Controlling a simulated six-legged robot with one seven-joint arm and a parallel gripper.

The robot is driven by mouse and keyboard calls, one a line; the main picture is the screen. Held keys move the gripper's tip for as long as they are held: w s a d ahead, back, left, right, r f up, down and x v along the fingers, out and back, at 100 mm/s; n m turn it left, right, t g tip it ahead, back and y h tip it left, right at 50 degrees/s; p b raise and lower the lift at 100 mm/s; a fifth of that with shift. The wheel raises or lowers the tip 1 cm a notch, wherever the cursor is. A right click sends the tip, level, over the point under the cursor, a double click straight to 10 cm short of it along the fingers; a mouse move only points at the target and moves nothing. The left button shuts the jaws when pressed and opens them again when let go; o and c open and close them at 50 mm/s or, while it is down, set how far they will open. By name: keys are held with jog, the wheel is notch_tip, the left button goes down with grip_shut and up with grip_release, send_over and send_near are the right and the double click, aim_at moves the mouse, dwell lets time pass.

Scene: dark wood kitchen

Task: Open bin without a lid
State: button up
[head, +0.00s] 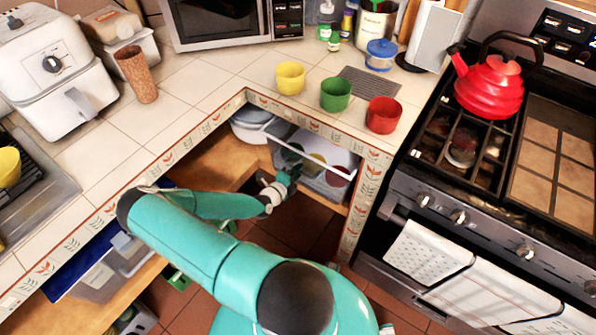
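A translucent bin (338,155) sits on the shelf under the counter, near the corner beside the stove. It has no clear lid that I can make out, and coloured round things show in it. My gripper (287,180) is low at the front left of this bin, at its near side. It overlaps the bin's front edge in the picture, and I cannot tell whether it touches. Its fingers are small and dark, so their opening is unclear. Another translucent bin (112,272) stands under the counter at the left, beside a dark blue panel or lid (80,262).
A white round container (254,122) sits on the shelf left of the bin. Yellow (290,78), green (335,94) and red (383,115) cups stand on the counter above. The stove (455,215) with hanging towels bounds the right. Tiled floor shows below.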

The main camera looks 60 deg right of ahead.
jog(key=shift+s+d+f, duration=0.1)
jog(key=shift+d+f, duration=0.05)
jog(key=shift+d, duration=0.45)
jog(key=shift+c, duration=0.2)
grip_shut()
jog(key=f+v, duration=0.3)
jog(key=v, duration=1.3)
jog(key=a+f+v, duration=0.1)
jog(key=f+v, duration=0.2)
jog(key=v, duration=1.3)
jog(key=shift+w+a+f, duration=0.3)
jog(key=shift+a, duration=0.05)
jog(key=shift+o, duration=0.2)
grip_release()
